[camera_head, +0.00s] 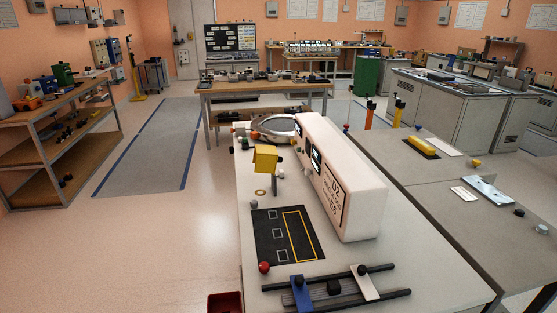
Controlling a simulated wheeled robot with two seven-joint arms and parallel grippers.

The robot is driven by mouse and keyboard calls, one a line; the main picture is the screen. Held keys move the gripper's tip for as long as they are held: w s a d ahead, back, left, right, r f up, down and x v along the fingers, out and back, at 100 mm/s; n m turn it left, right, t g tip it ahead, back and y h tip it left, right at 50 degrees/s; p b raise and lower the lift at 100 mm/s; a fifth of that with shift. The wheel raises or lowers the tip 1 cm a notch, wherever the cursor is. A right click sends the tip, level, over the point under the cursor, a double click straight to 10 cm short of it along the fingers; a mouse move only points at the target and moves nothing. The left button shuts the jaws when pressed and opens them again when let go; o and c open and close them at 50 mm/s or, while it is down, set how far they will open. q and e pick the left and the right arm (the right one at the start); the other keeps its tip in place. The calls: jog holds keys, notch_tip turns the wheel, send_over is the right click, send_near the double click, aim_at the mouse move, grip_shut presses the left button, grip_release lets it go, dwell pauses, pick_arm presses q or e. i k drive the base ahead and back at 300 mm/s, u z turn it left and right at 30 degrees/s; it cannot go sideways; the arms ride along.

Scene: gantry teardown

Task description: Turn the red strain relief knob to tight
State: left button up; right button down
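A round red knob (264,267) shows at the near left of the white bench (245,240), beside the lower left corner of a black mat (262,240). It looks like a ball; no pointer or tight marking is readable on it. A smaller red part (244,143) shows at the bench's far left, near a grey ring (275,125). I cannot tell from the picture which one is the strain relief knob. Neither of my grippers is in view.
Two dark rails with a blue clamp (301,292) and a white clamp (365,283) lie at the front. A red bin (225,303) sits low at left. The floor left is clear.

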aim_at(263, 267)
jog(key=k, duration=0.5)
jog(key=u, duration=1.8)
jog(key=i, duration=1.45)
jog(key=z, duration=2.65)
